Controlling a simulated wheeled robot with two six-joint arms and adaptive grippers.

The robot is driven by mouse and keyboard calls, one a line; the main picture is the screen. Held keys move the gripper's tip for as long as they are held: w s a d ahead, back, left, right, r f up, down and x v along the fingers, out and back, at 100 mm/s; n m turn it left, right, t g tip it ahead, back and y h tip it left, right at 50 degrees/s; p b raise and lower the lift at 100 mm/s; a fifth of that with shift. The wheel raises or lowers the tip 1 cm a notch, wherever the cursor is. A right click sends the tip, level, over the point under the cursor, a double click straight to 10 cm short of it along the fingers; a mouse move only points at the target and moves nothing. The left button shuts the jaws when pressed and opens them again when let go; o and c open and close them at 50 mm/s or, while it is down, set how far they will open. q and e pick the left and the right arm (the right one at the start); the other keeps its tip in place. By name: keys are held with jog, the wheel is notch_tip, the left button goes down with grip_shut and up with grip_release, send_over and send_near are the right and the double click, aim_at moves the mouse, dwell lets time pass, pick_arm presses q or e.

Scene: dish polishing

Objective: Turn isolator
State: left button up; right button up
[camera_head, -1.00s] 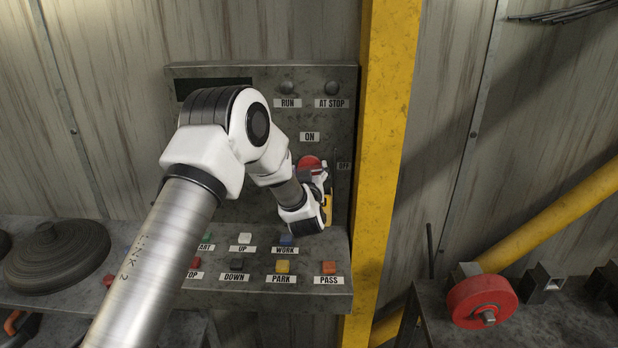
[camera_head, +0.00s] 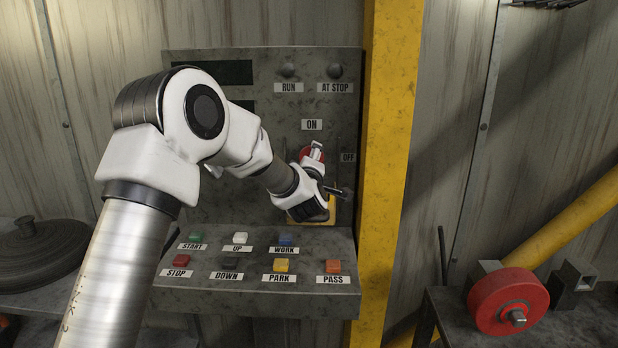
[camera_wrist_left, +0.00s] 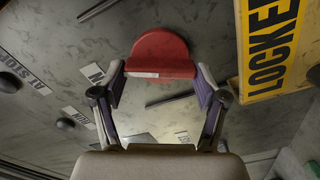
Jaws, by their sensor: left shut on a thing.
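The isolator's red handle (camera_head: 305,153) is on the upright face of the grey control panel, below the ON label (camera_head: 311,125) and left of the OFF label (camera_head: 348,157). My left gripper (camera_head: 327,170) is at the handle and partly covers it in the head view. In the left wrist view the red handle (camera_wrist_left: 162,50) sits between the two fingers of my left gripper (camera_wrist_left: 160,72), which is shut on it. The handle's exact angle is hard to tell. My right gripper is not in view.
A yellow LOCKED plate (camera_wrist_left: 268,45) is close beside the handle. Labelled push buttons (camera_head: 282,266) fill the sloped desk below. A yellow post (camera_head: 388,150) stands just right of the panel. A red wheel (camera_head: 508,302) is on the right bench.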

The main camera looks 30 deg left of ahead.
pick_arm(q)
jog(key=shift+n+b, duration=2.6)
jog(key=shift+b, duration=0.4)
jog(key=o, duration=1)
jog(key=shift+w, duration=0.1)
jog(key=shift+c, duration=0.2)
jog(key=shift+o, duration=1)
jog(key=shift+w+f, duration=0.1)
